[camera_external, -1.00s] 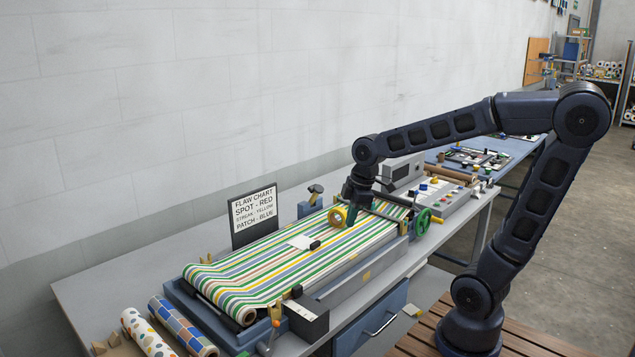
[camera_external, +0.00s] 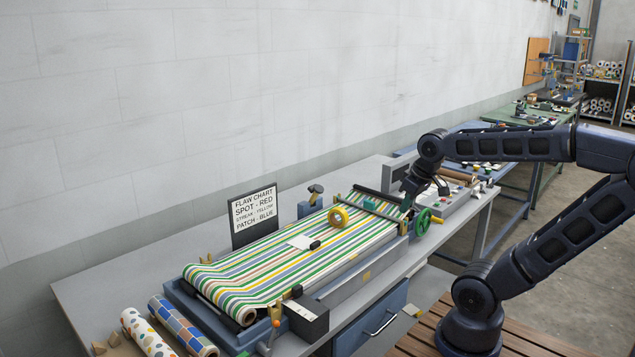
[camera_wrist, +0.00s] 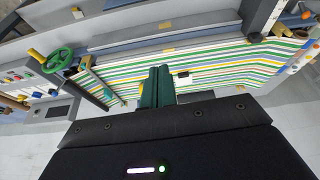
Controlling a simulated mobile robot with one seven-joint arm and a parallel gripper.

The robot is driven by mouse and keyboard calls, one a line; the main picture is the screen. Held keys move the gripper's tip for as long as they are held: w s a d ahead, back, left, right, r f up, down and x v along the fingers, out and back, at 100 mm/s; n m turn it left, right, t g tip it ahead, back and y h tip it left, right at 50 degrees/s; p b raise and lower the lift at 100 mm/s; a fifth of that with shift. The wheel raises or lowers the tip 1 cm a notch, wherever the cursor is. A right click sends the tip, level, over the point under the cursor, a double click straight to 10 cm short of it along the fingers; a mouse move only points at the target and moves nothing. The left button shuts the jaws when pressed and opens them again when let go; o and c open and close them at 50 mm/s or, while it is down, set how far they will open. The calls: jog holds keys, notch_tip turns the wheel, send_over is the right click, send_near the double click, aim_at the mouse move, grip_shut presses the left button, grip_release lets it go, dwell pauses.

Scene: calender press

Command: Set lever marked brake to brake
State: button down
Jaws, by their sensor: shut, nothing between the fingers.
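No label reading brake can be made out in either view. A small lever with an orange grip (camera_external: 276,323) stands at the near left end of the press, beside a dark box; its marking is too small to read. My gripper (camera_external: 404,207) is over the far right end of the striped web (camera_external: 290,262), just left of the green handwheel (camera_external: 423,221). In the wrist view my gripper (camera_wrist: 158,72) shows its two green fingers together, with nothing between them, above the stripes. The handwheel (camera_wrist: 57,62) is to their left there.
Patterned rolls (camera_external: 183,325) lie at the near left. A control panel (camera_external: 458,199) is beyond the handwheel.

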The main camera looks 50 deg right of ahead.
jog(key=w+a+n+g, duration=0.3)
jog(key=w+a, duration=0.6)
jog(key=a, duration=0.3)
jog(key=w+a+n+g, duration=0.2)
jog(key=w+a+n, duration=0.1)
jog(key=w+a, duration=0.65)
jog(key=n+g+h, duration=0.3)
jog(key=n+g, duration=0.1)
jog(key=n, duration=0.2)
send_over(248, 332)
jog(key=w+a, duration=0.2)
jog(key=w, duration=0.2)
notch_tip(248, 332, down, 13)
jog(key=x, duration=0.9)
jog(key=shift+s+a+f, duration=0.2)
jog(key=shift+f, duration=0.15)
jog(key=shift+s+d+f, duration=0.3)
jog(key=shift+s+d, duration=0.1)
jog(key=shift+d, duration=0.15)
jog(key=shift+s+d+f, duration=0.35)
jog(key=shift+s+d, duration=0.1)
jog(key=shift+d, duration=0.1)
jog(key=shift+s+d+f, duration=0.2)
jog(key=shift+s+d, duration=0.1)
jog(key=shift+d, duration=0.15)
